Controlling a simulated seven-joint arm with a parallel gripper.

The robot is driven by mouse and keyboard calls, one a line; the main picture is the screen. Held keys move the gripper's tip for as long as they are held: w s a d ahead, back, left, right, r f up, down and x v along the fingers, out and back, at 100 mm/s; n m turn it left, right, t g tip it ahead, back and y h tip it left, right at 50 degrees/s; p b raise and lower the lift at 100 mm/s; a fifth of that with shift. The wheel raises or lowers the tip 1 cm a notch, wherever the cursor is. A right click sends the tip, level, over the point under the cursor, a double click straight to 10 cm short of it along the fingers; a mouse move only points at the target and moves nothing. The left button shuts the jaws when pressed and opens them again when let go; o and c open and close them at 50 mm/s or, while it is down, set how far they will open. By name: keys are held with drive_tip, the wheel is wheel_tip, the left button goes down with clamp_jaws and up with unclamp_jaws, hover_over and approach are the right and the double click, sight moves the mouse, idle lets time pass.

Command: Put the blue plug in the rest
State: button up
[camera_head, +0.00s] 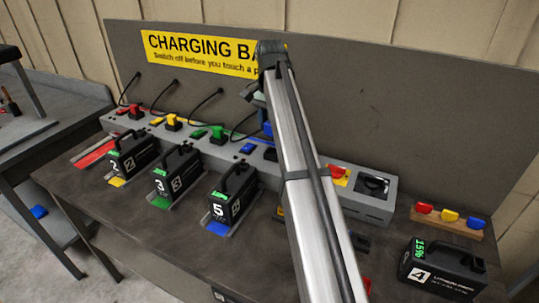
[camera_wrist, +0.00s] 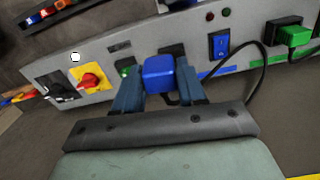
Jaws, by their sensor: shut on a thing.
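The blue plug (camera_wrist: 158,73) sits between the fingers of my gripper (camera_wrist: 158,88) in the wrist view, close in front of the grey charging strip (camera_wrist: 225,75). My gripper is shut on it. A dark square opening (camera_wrist: 172,49) shows just behind the plug; I cannot tell whether the plug touches it. In the head view the blue plug (camera_head: 267,129) shows only in part beside my arm, which hides most of my gripper. I cannot tell for sure which part is the rest.
A blue rocker switch (camera_wrist: 220,44) and a green plug (camera_wrist: 292,36) with a black cable are beside the gripper. A red knob (camera_wrist: 91,81) is on the other side. Battery 5 (camera_head: 232,195) stands in front of the strip; battery 4 (camera_head: 442,266) stands at right.

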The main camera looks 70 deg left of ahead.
drive_tip(key=w+a, duration=0.3)
drive_tip(key=a, duration=0.1)
drive_tip(key=shift+n, duration=0.6)
drive_tip(key=shift+s+f, duration=0.2)
drive_tip(key=shift+f, duration=4.95)
drive_tip(key=shift+f, duration=0.15)
drive_tip(key=o, duration=1.1)
wheel_tip(320, 180, up, 12)
drive_tip(key=shift+r, duration=0.2)
